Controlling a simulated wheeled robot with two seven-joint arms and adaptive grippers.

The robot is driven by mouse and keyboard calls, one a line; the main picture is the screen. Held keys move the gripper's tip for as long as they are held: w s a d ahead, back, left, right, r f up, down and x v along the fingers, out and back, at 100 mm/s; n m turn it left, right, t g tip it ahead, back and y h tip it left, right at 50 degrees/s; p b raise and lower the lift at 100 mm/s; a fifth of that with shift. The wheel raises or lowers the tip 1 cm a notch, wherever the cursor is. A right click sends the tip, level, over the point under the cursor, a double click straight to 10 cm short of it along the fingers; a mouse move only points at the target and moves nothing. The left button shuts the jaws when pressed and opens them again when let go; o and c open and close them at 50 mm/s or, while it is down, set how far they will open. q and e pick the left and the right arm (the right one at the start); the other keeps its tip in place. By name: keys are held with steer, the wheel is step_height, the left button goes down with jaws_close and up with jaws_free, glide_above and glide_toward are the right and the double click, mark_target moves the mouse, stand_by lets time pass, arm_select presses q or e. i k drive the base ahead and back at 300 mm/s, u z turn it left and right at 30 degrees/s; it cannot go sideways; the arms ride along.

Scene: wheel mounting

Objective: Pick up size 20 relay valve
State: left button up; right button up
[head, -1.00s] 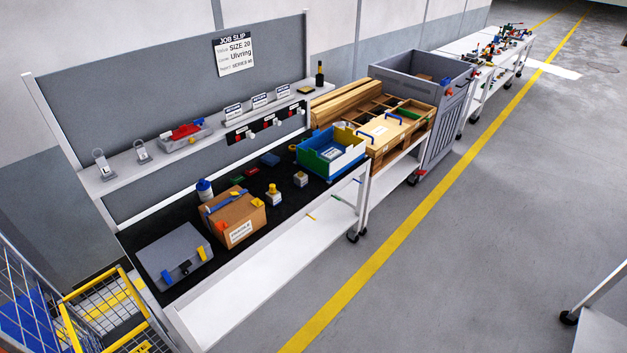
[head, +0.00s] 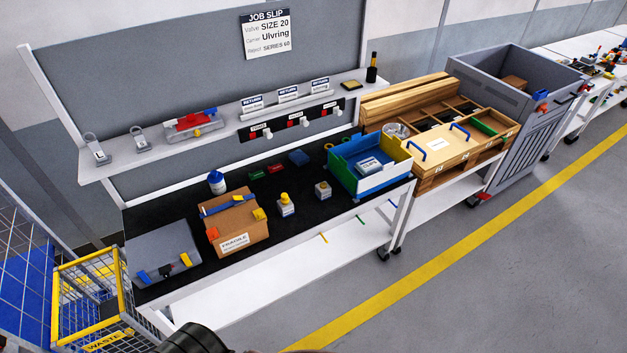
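No part is readable as the size 20 relay valve from here. Two small blocky parts stand on the black mat of the workbench: one with a yellow top (head: 285,206) and one with a grey top (head: 323,190). Any size marks on them are too small to read. The job slip (head: 265,35) on the grey back panel reads valve SIZE 20, Ulvring, SERIES 60. Neither gripper shows; only a dark rounded part, apparently of my arm, enters at the bottom edge.
A cardboard box (head: 236,228), a grey case (head: 165,268) and a white bottle with a blue cap (head: 216,182) stand left on the bench. A blue, green and white bin (head: 388,184) stands right. A yellow wire waste cart (head: 92,295) is at lower left. The floor is clear.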

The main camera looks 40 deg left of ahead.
mark_target(323, 190)
steer(key=u, duration=0.7)
steer(key=i, duration=0.85)
steer(key=u, duration=0.9)
